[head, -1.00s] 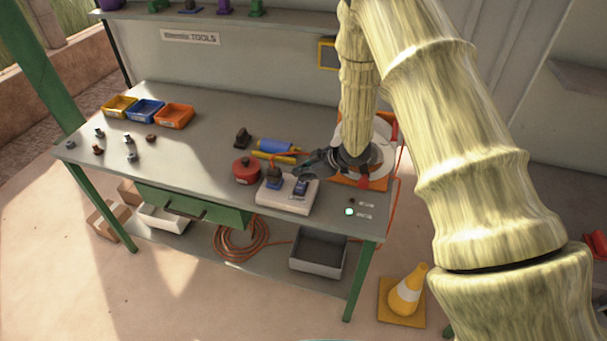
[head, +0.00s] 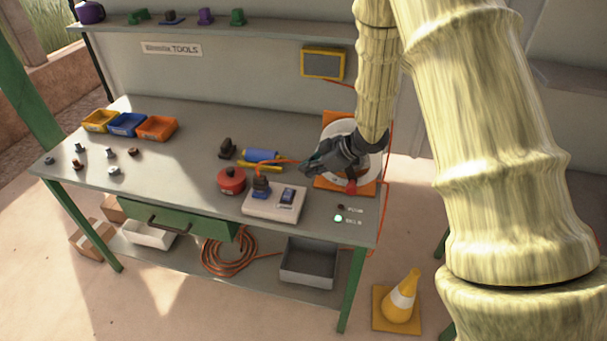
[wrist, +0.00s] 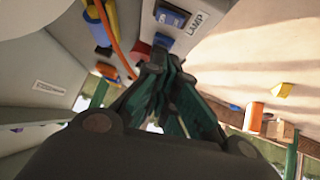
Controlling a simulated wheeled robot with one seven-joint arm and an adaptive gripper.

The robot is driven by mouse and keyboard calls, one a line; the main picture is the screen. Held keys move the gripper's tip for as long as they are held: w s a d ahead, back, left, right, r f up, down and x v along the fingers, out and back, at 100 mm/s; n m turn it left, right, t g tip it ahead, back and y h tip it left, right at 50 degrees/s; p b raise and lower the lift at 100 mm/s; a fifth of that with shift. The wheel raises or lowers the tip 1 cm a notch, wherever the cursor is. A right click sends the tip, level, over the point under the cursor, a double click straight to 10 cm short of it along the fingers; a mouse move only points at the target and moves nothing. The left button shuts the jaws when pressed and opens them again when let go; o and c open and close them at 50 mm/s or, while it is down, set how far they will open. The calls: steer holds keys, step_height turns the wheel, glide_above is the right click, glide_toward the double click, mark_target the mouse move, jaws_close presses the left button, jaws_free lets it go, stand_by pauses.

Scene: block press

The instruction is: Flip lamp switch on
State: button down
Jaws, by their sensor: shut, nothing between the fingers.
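A pale switch box (head: 273,206) sits near the front right of the bench. A blue rocker switch (head: 288,195) is on its right side, and another switch with a dark upright piece (head: 261,187) is on its left. In the wrist view a blue rocker (wrist: 172,16) sits beside the label LAMP (wrist: 196,22). My dark gripper (head: 307,168) is shut and empty, behind and above the box's right side, apart from the rocker. Its closed fingers show in the wrist view (wrist: 156,66). I cannot tell the rocker's tilt for sure.
A red round container (head: 231,180) stands left of the box. A blue cylinder (head: 260,155) lies behind it. A white disc on an orange base (head: 345,186) is behind my gripper. At the right front, one small indicator (head: 338,218) glows pale green; another (head: 341,207) is dark.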

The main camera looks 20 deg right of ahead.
steer(key=shift+s+d+r, duration=0.1)
steer(key=shift+s+r, duration=0.05)
steer(key=shift+r, duration=0.05)
steer(key=shift+f+b, duration=0.2)
steer(key=shift+b, duration=0.5)
steer(key=b, duration=0.3)
steer(key=shift+w+d+f+b, duration=0.1)
steer(key=shift+w+b, duration=0.3)
steer(key=shift+b, duration=0.6)
steer(key=shift+w+d+r+b, duration=0.2)
steer(key=shift+r+b, duration=0.3)
steer(key=shift+b, duration=0.65)
